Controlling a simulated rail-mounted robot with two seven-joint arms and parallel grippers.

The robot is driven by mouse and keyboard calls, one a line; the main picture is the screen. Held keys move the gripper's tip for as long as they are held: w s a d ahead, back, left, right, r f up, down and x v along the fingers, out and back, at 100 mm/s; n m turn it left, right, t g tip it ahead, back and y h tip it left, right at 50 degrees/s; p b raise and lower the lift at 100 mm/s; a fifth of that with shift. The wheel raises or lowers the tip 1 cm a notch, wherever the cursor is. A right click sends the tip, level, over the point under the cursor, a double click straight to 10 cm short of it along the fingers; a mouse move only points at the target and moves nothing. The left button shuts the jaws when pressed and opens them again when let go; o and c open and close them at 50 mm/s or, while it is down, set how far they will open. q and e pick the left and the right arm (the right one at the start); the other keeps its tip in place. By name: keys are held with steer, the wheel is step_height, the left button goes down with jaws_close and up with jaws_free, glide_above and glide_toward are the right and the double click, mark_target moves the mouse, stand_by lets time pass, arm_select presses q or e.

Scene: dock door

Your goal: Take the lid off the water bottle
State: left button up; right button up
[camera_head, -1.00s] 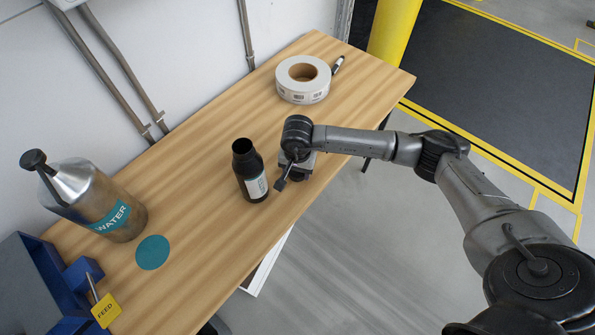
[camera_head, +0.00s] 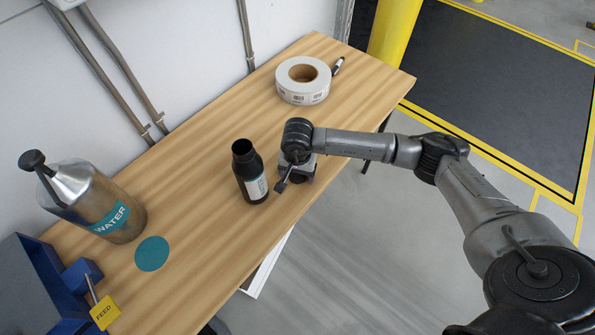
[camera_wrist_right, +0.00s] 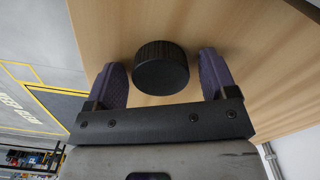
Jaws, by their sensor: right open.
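A steel bottle (camera_head: 90,205) with a teal WATER label stands at the left of the wooden table, with a black knob-like top (camera_head: 33,159). A smaller black bottle (camera_head: 252,178) with a pale label stands upright near the table's middle; its mouth looks open and dark. My right gripper (camera_head: 291,181) is low over the table, just right of the black bottle. In the right wrist view its fingers are open on either side of a round black ridged cap (camera_wrist_right: 161,68), with gaps at both sides. The head view hides this cap. My left gripper is out of view.
A teal disc (camera_head: 152,253) marks the table before the steel bottle. A blue bin (camera_head: 38,285) with a yellow FEED tag (camera_head: 105,310) stands at the lower left.

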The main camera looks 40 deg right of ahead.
step_height(320, 180, up, 12)
steer(key=p, duration=0.3)
steer(key=shift+r, duration=0.15)
